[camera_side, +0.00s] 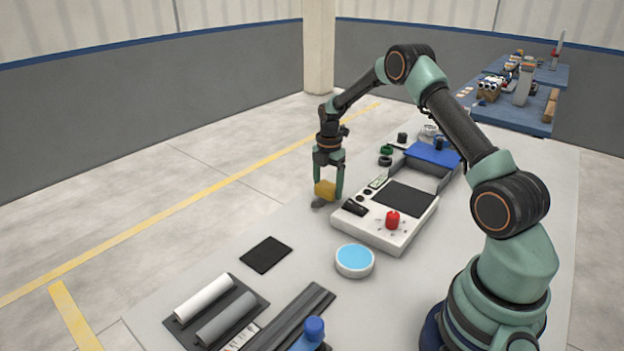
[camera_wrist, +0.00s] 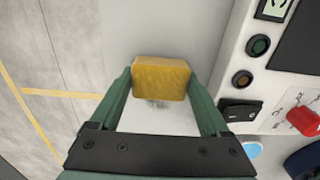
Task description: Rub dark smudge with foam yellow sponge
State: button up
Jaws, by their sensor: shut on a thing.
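My gripper (camera_side: 326,189) is shut on the yellow sponge (camera_side: 324,190), with one green finger on each side of it. The sponge also shows between the fingers in the wrist view (camera_wrist: 160,78). The dark smudge (camera_side: 318,203) is on the grey table top, just below and a little left of the sponge in the side view. In the wrist view a faint part of the smudge (camera_wrist: 157,103) shows at the sponge's near edge; the sponge may hide the rest. I cannot tell whether the sponge touches the table.
A white control box (camera_side: 386,241) with a red knob (camera_side: 393,220) stands close to the right of the sponge.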

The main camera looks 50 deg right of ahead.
aim_at(310, 212)
jog(key=shift+a+f, duration=0.55)
jog(key=shift+f, duration=0.1)
jog(key=shift+a, duration=3.4)
jog(key=shift+d, duration=4)
jog(key=shift+r, duration=4.05)
